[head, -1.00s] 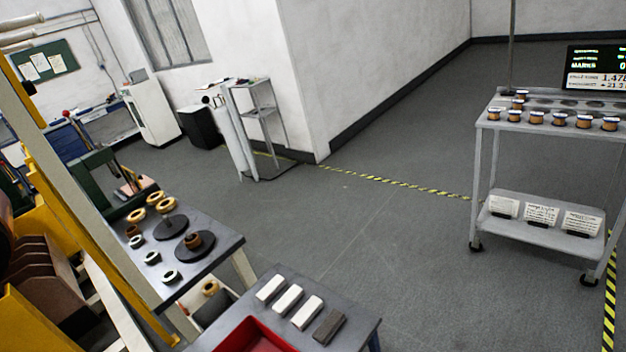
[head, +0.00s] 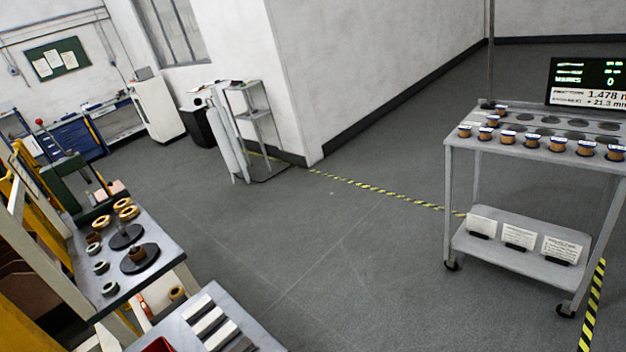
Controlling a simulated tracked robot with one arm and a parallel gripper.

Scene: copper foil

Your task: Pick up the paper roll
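Tall white rolls (head: 226,143) that look like paper rolls stand upright, slightly leaning in the tilted picture, in the left middle of the head view. They are beside a narrow grey shelf stand (head: 256,115), near the corner of the white wall. They are some way off across the floor, and I cannot tell exactly how many there are. My gripper does not show in this view, so its fingers and anything in them are unseen.
A dark table with rings and discs (head: 160,222) and a lower table with white blocks (head: 200,300) are at left front. A grey cart with small copper rolls (head: 465,150) stands right. The grey floor (head: 330,230) between is open. Yellow-black tape (head: 390,193) crosses it.

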